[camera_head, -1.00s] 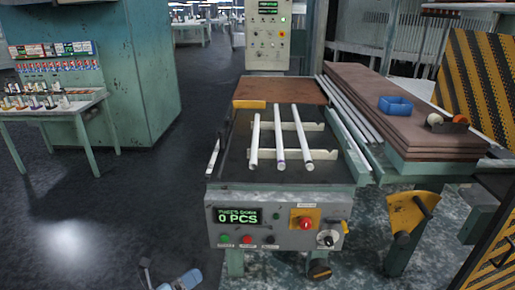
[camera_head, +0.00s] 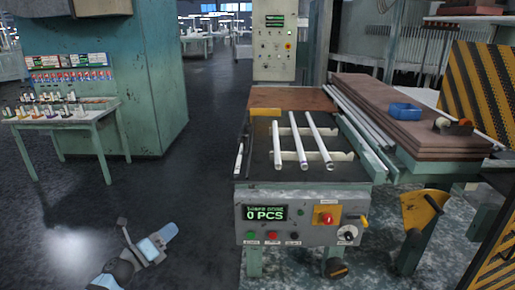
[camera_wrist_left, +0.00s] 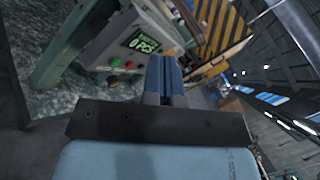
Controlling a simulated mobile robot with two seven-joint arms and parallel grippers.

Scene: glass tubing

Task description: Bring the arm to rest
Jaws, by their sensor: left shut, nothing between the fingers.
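My left gripper (camera_head: 170,231) shows low in the head view, left of the green machine and over the dark floor. Its light blue and dark parts are raised in free air, apart from the machine. In the left wrist view its two dark blue fingers (camera_wrist_left: 166,78) lie together with nothing between them. My right gripper is in neither view. Three pale tubes (camera_head: 302,145) lie side by side on the machine's bed (camera_head: 258,168), apart from my gripper.
The machine's front panel (camera_head: 304,222) has a display reading 0 PCS and buttons. A small table (camera_head: 95,110) with bottles stands at left. Brown boards (camera_head: 380,115) with a blue tray (camera_head: 404,110) lie at right. The floor (camera_head: 205,190) between table and machine is clear.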

